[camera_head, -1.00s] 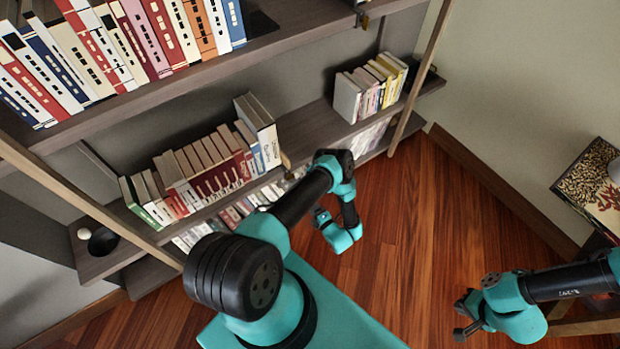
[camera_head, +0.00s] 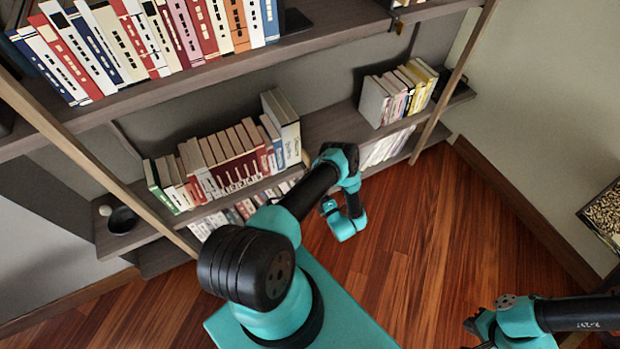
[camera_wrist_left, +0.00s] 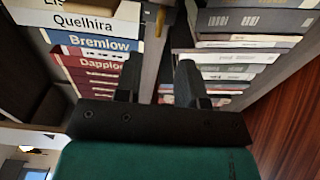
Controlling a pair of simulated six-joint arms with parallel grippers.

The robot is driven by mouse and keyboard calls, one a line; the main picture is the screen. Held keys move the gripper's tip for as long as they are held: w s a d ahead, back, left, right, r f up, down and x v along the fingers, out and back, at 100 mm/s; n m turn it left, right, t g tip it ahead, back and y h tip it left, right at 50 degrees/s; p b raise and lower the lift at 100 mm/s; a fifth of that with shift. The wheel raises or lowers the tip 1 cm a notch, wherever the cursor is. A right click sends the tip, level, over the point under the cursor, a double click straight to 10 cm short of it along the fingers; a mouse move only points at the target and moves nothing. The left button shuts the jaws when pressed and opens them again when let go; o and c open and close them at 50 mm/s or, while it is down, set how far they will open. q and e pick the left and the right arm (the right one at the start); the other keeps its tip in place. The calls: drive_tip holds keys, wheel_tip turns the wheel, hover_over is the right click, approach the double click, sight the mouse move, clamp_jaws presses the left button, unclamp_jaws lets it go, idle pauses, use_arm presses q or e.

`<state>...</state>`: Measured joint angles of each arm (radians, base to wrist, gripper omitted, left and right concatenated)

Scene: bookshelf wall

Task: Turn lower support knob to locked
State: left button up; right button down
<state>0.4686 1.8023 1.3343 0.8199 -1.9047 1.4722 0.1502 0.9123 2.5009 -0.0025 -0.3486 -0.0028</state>
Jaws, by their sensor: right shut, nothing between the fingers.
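A small brass-coloured piece (camera_wrist_left: 160,22), possibly the lower support knob, shows at the top of the left wrist view, at the shelf board's edge. Its setting cannot be read. My left gripper (camera_wrist_left: 158,82) is open, its two dark fingers apart and nothing between them; the brass piece lies beyond the fingertips. In the head view my left arm reaches towards the lower shelves, with its wrist bent down in front of them. My right gripper (camera_head: 474,326) is shut and empty, low over the floor at the bottom right, partly cut by the frame.
The middle shelf holds a book row (camera_head: 225,160), a smaller book group (camera_head: 398,92) and a dark bowl (camera_head: 122,220). Slanted wooden posts (camera_head: 455,75) flank the shelves. The wood floor (camera_head: 430,230) is open on the right.

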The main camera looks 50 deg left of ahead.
use_arm(q)
drive_tip(key=x, duration=1)
clamp_jaws()
